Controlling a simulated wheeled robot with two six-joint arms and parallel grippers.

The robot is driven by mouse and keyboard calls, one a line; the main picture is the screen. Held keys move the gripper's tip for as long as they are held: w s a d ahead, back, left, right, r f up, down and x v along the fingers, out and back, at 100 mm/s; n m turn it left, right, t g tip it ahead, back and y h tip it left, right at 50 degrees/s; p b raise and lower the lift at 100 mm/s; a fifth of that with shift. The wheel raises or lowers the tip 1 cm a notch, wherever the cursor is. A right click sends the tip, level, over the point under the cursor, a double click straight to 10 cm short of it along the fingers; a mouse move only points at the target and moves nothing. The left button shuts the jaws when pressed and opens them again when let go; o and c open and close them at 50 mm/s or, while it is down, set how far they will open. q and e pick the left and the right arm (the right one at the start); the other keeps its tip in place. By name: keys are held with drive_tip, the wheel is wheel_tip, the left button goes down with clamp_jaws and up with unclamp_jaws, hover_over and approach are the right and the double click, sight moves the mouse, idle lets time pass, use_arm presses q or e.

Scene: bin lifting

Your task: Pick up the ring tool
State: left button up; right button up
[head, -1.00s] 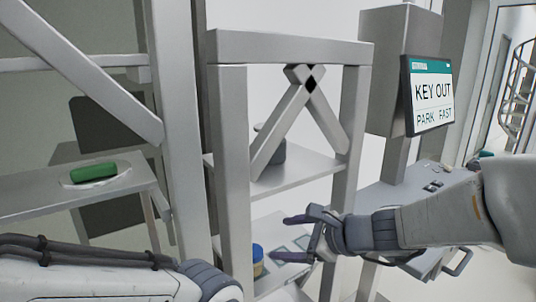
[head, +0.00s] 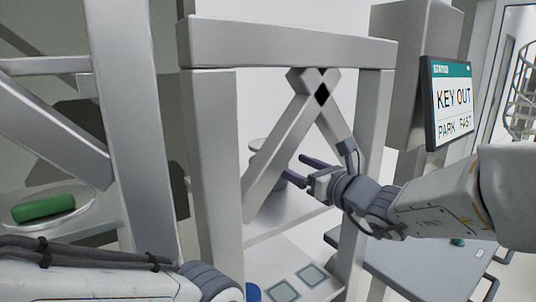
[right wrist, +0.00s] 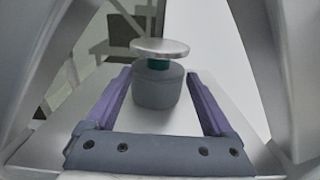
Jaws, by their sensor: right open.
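A tool with a flat, round pale metal top (right wrist: 160,46) stands upright, its green neck in a grey cylindrical base (right wrist: 158,85). I cannot tell whether the top is an open ring. It stands on the upper shelf (right wrist: 140,122) of the rack. In the head view it is mostly hidden behind the crossed braces, with part of its pale top (head: 261,145) showing. My right gripper (head: 296,168) is open and empty, pointing in at shelf height. In the right wrist view its purple fingers (right wrist: 158,76) appear on either side of the base, apparently still short of it. My left gripper is out of view.
Rack posts and crossed braces (head: 283,135) stand close around my right gripper. A green cylinder (head: 43,208) lies on a round plate at the left. A blue-topped item (head: 253,292) and square pads (head: 283,290) are on the lower shelf. A screen (head: 452,100) stands right.

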sight(271, 152)
drive_tip(key=x, duration=0.2)
drive_tip(key=p+x, duration=0.1)
drive_tip(key=x, duration=0.1)
drive_tip(key=shift+s+a, duration=0.1)
drive_tip(key=shift+a, duration=0.25)
drive_tip(key=p+x, duration=0.3)
drive_tip(key=x, duration=0.1)
drive_tip(key=shift+w+r, duration=0.15)
drive_tip(key=shift+w, duration=0.25)
drive_tip(key=shift+w+a+p, duration=0.25)
drive_tip(key=shift+w+p, duration=0.1)
clamp_jaws()
drive_tip(key=shift+d, duration=0.1)
